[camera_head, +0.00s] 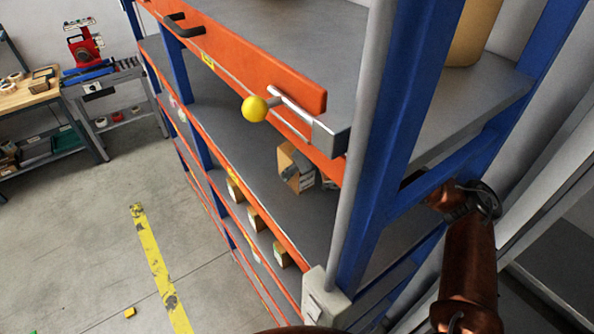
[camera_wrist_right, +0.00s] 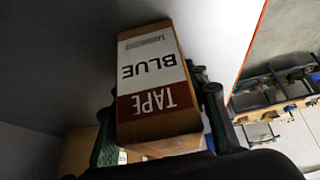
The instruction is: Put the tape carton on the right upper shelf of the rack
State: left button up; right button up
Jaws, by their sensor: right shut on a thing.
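In the right wrist view the tape carton (camera_wrist_right: 155,85), a brown box with a white and dark-red label reading "BLUE" and "TAPE" upside down, sits between the fingers of my right gripper (camera_wrist_right: 158,125), which is shut on it. In the head view my right arm comes in at the right and passes behind the blue post. A brown carton with a pale label (camera_head: 297,168) shows in the opening below the top orange beam; it looks like the same carton. The post hides most of the right hand. My left gripper is out of view.
The rack has blue posts (camera_head: 390,150), orange beams (camera_head: 235,65) and grey shelves (camera_head: 285,40). A yellow ball knob (camera_head: 255,108) sticks out in front. A tan cylinder (camera_head: 474,32) stands on the top shelf. Small boxes (camera_head: 257,220) sit lower. The floor at left is mostly clear.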

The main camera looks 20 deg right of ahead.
jog(key=o, duration=1.5)
jog(key=shift+c, duration=0.2)
jog(key=shift+d+r, duration=0.1)
jog(key=shift+r, duration=0.15)
jog(key=b+v, duration=0.1)
jog(key=v, duration=0.1)
jog(key=shift+s+r, duration=0.25)
jog(key=s+d, duration=0.1)
jog(key=s, duration=0.1)
jog(key=s+d, duration=0.1)
jog(key=s, duration=0.2)
jog(key=s+d+b, duration=0.1)
jog(key=s, duration=0.1)
jog(key=shift+s+f, duration=0.1)
jog(key=shift+s, duration=0.2)
jog(key=shift+s+d+f+b, duration=0.1)
jog(key=shift+s+d+b, duration=0.05)
jog(key=shift+s+b, duration=0.4)
jog(key=shift+s+d+b, duration=0.15)
jog(key=shift+s+b, duration=0.25)
jog(key=shift+s, duration=0.15)
jog(key=shift+s+d+b, duration=0.15)
jog(key=shift+s+b, duration=0.35)
jog(key=shift+b, duration=0.05)
jog(key=shift+s+d+r, duration=0.1)
jog(key=shift+s+r, duration=0.1)
jog(key=shift+s, duration=0.1)
